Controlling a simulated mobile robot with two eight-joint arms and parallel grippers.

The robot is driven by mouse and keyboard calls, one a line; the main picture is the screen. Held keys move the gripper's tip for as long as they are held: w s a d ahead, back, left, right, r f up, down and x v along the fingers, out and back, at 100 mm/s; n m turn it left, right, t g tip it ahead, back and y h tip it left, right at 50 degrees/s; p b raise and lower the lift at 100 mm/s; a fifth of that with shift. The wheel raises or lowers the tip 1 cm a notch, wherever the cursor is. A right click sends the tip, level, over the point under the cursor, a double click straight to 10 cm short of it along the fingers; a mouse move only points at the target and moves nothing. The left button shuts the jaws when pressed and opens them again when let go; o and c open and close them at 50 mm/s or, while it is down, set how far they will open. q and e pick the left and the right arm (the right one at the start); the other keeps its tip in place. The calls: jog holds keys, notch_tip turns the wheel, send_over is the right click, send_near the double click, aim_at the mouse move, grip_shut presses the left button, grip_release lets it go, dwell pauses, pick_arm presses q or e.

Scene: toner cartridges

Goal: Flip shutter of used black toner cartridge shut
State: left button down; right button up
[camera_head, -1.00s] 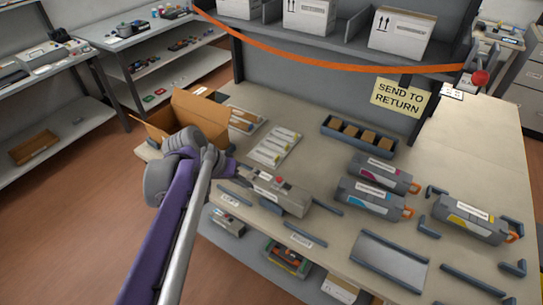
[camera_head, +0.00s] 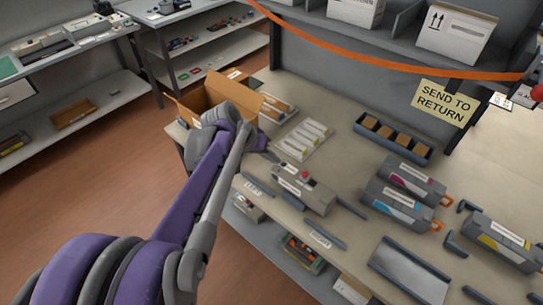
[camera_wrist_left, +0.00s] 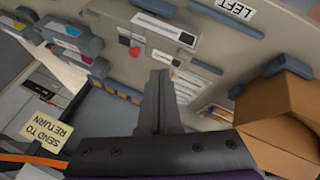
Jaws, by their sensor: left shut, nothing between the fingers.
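The grey toner cartridge with a white label (camera_head: 303,190) lies near the table's front edge, between dark guide rails. A red piece (camera_head: 305,174) shows on its top. In the left wrist view the cartridge (camera_wrist_left: 160,32) is at top centre, with the red piece (camera_wrist_left: 134,52) near its edge. My left gripper (camera_head: 270,156) is just off the cartridge's back left end. Its fingers (camera_wrist_left: 158,76) are shut and empty; I cannot tell whether they touch the cartridge. The shutter's position is too small to make out.
An open cardboard box (camera_head: 215,97) stands left of my left gripper. Magenta (camera_head: 412,180), cyan (camera_head: 398,205) and yellow (camera_head: 498,243) labelled cartridges lie to the right.

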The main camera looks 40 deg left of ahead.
aim_at(301, 175)
pick_arm(q)
jog(key=x, duration=0.6)
jog(key=shift+s, duration=0.1)
jog(key=d, duration=0.1)
jog(key=w+d, duration=0.1)
jog(key=d, duration=0.1)
jog(key=shift+w+f, duration=0.15)
jog(key=shift+f, duration=0.1)
jog(key=shift+w+d+f, duration=0.15)
jog(key=shift+d, duration=0.15)
jog(key=d, duration=0.4)
jog(key=shift+a, duration=0.2)
